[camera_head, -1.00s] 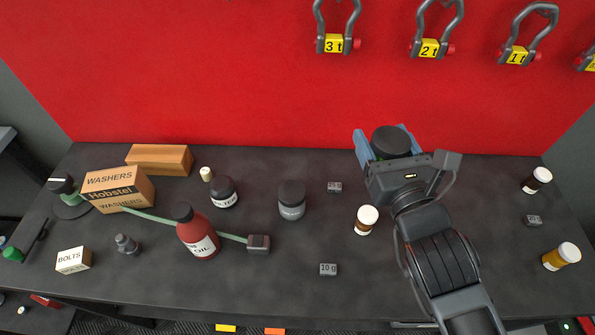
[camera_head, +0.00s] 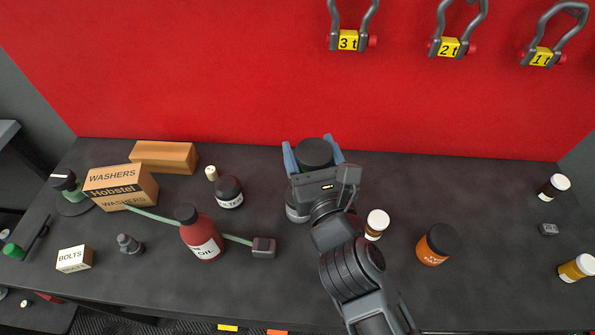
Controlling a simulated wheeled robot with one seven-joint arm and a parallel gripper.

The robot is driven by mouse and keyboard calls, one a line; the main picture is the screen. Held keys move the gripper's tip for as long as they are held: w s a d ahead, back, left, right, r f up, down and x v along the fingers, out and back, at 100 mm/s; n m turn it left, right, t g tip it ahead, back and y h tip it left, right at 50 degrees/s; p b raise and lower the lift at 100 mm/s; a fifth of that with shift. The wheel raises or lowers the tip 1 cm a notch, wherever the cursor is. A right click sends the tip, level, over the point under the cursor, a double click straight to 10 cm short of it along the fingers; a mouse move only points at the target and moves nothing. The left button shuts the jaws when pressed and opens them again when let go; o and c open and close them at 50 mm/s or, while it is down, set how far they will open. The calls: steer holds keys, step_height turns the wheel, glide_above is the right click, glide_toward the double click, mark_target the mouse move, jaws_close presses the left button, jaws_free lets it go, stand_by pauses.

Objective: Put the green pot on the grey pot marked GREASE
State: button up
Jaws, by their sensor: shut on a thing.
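My gripper (camera_head: 314,156) is shut on a pot whose black lid (camera_head: 314,150) shows between the blue fingers. Its body is hidden by the fingers and wrist, so its colour does not show now. The gripper holds it up in front of the red wall. The grey pot (camera_head: 296,213) stands on the bench just below my gripper in the picture. My gripper and wrist cover most of it, and its label is hidden. I cannot tell whether the held pot is directly above it.
A dark bottle (camera_head: 229,193) and a red oil bottle (camera_head: 201,235) stand to the left. A white-capped bottle (camera_head: 376,224) stands close right of my wrist, with an orange pot (camera_head: 435,245) beyond.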

steer(key=shift+w+a+f+b, duration=0.2)
steer(key=shift+a+f+b, duration=0.3)
steer(key=shift+a+f, duration=0.55)
steer(key=shift+a+f+b, duration=0.1)
steer(key=shift+f+b, duration=1)
steer(key=shift+f, duration=0.6)
steer(key=shift+f, duration=0.1)
steer(key=o, duration=1.2)
steer(key=shift+f, duration=0.1)
steer(key=shift+r, duration=0.3)
steer(key=b+v, duration=0.1)
steer(key=v, duration=1.1)
steer(key=shift+f+b, duration=0.1)
steer(key=shift+b, duration=0.3)
